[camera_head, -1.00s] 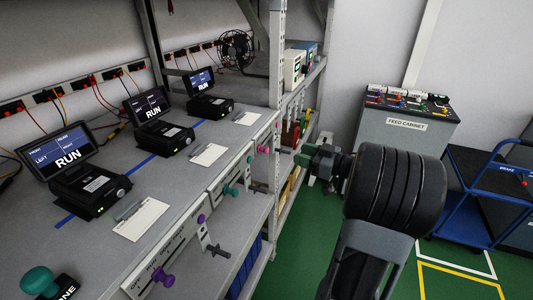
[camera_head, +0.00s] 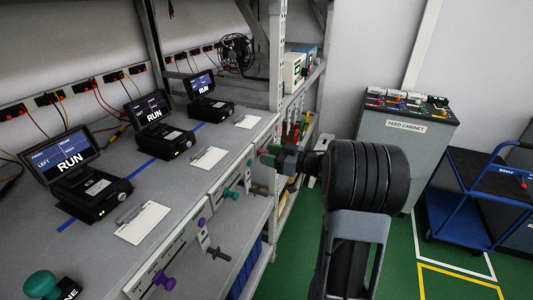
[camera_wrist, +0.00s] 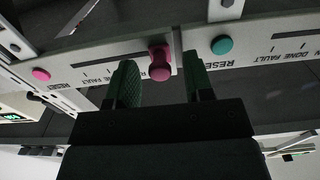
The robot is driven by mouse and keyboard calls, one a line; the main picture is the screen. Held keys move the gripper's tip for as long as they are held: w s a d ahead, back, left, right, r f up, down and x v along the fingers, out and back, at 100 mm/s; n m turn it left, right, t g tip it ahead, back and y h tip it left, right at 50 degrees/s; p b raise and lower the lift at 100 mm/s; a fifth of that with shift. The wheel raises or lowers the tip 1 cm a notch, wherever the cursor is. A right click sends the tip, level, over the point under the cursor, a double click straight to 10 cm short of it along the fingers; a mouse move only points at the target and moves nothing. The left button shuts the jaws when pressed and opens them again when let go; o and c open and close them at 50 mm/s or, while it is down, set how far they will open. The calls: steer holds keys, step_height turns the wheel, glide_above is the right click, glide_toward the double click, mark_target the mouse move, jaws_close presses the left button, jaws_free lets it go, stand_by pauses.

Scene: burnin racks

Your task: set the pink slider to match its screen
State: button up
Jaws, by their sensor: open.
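The pink slider knob (camera_wrist: 160,63) sits on the front rail of the bench, in the wrist view. My gripper (camera_wrist: 158,75) is open, with one green finger on each side of the knob and a gap on both sides. How far the fingertips reach past the knob is unclear. In the head view my gripper (camera_head: 272,156) is at the rail by the far station and largely covers the knob. The far screen (camera_head: 202,84), at that station, reads RUN in large letters; its smaller text is too small to read.
A pink button (camera_wrist: 41,75) lies left of the knob and a teal button (camera_wrist: 222,45) to its right. Nearer stations have a teal knob (camera_head: 227,193) and a purple knob (camera_head: 164,281) on the rail. A feed cabinet (camera_head: 405,135) and blue cart (camera_head: 480,190) stand to the right.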

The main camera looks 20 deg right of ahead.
steer(key=shift+w+a, duration=0.45)
jaws_close()
stand_by(0.3)
